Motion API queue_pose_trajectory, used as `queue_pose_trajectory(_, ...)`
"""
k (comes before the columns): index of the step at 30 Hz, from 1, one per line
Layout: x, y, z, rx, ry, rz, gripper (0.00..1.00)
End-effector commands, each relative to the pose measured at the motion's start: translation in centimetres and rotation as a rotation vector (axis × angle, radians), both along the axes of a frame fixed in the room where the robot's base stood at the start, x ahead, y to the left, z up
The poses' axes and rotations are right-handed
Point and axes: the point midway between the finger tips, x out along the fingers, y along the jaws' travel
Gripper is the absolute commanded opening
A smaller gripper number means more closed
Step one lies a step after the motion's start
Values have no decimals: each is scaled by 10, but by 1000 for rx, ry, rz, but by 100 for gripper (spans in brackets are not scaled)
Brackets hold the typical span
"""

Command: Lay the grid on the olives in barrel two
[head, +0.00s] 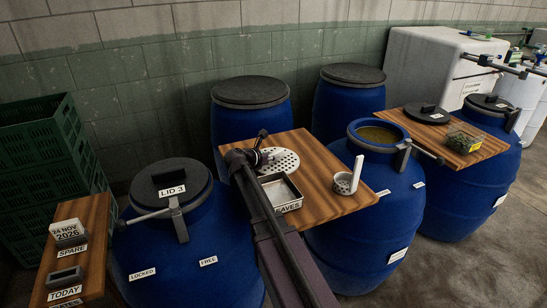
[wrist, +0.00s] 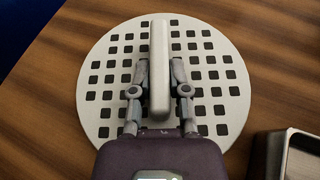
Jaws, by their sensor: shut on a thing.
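The grid (head: 284,160) is a pale round disc with many square holes and a raised bar handle. It appears to lie flat on the wooden board between two barrels; any small gap beneath cannot be told. In the wrist view the grid (wrist: 98,78) fills the middle. My gripper (wrist: 159,88) has its fingers on both sides of the bar handle (wrist: 159,50) and is shut on it. My gripper also shows in the head view (head: 262,156). The open blue barrel (head: 365,225), right of the board, holds olives (head: 378,134) below its rim; its number is not readable.
A metal tray (head: 282,192) labelled LEAVES and a white perforated cup (head: 346,182) with an upright handle stand on the board. A black lid (head: 427,113) and a clear box of greens (head: 464,140) lie on the right board. Lid 3 (head: 171,185) closes the left barrel.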

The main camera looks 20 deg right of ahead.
Motion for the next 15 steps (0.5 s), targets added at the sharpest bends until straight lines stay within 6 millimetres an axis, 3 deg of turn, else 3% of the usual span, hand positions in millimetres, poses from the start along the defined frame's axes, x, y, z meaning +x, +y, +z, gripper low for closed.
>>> queue_pose_trajectory(1,0,0,-2,-1,0,0,0)
queue_pose_trajectory(2,0,0,-1,0,0,0,31)
queue_pose_trajectory(4,0,0,-1,0,0,0,52)
queue_pose_trajectory(5,0,0,-1,0,0,0,56)
queue_pose_trajectory(15,0,0,-1,0,0,0,56)
